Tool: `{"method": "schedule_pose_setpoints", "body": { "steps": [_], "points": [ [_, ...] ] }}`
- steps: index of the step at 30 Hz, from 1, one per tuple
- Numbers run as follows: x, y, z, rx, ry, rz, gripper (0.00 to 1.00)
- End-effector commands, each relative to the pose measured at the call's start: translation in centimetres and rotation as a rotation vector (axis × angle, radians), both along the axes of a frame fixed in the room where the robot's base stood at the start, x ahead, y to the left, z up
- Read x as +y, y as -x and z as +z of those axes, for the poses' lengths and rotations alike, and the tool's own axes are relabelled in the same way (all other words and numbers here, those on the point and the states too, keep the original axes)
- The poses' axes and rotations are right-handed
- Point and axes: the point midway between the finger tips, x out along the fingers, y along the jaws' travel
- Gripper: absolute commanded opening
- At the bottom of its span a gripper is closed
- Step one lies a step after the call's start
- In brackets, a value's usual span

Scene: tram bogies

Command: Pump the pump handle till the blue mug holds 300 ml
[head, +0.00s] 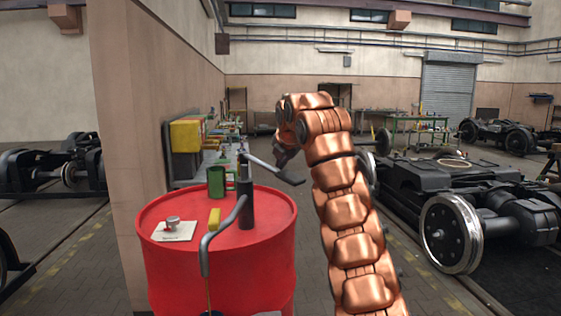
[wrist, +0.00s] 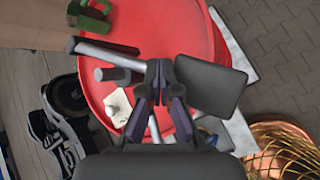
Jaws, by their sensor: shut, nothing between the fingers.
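The pump (head: 246,200) stands upright on a red drum, with its grey spout (head: 222,230) bending down over the drum's front. The pump handle (head: 270,171) slopes down to the right, ending in a dark grip (wrist: 210,86). My gripper (head: 283,158) is just above the handle's bar. In the wrist view my shut fingers (wrist: 160,70) cross in front of the handle, by the grip. They hold nothing, and I cannot tell whether they touch it. A small blue patch (wrist: 206,132) shows beside my gripper in the wrist view, mostly hidden.
A bogie (head: 450,205) is on the right.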

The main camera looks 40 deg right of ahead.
Motion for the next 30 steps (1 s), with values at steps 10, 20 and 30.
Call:
{"method": "schedule_pose_setpoints", "body": {
  "steps": [10, 20, 30],
  "points": [
    [0.00, -0.01, -0.40, 0.000, 0.000, 0.000, 0.00],
    [-0.01, 0.00, -0.72, 0.000, 0.000, 0.000, 0.00],
    [-0.02, 0.02, -1.05, 0.000, 0.000, 0.000, 0.00]
  ]
}}
